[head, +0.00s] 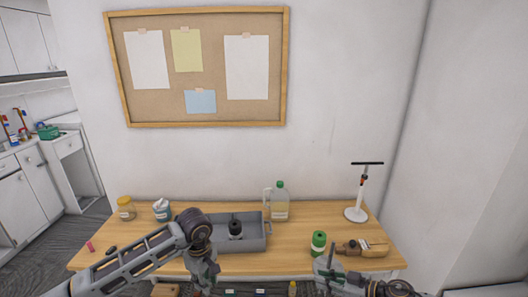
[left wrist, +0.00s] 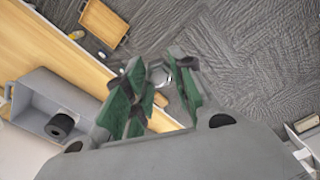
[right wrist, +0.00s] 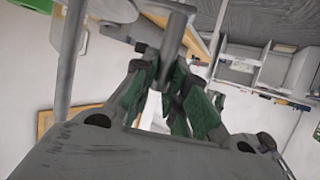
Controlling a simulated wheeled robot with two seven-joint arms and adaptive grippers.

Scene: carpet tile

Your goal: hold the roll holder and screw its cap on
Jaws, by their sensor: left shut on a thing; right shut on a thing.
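My left gripper (head: 207,268) is over the front edge of the table; in the left wrist view its green-padded fingers (left wrist: 160,78) are closed on a small pale round piece (left wrist: 159,75), which looks like the cap, mostly covered by the fingers. My right gripper (head: 330,268) is further right, near the green can; in the right wrist view its fingers (right wrist: 170,75) are closed on a grey rod (right wrist: 177,28), which looks like the roll holder. The rod sticks out past the fingertips. The two held parts are apart.
A grey tray (head: 255,240) with a black roll (head: 235,228) stands mid-table. Around it are a jug (head: 280,205), a green can (head: 318,242), a brush (head: 372,247), a T-topped stand (head: 355,213), a jar (head: 126,208) and a blue-white tub (head: 161,211). The front left is fairly clear.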

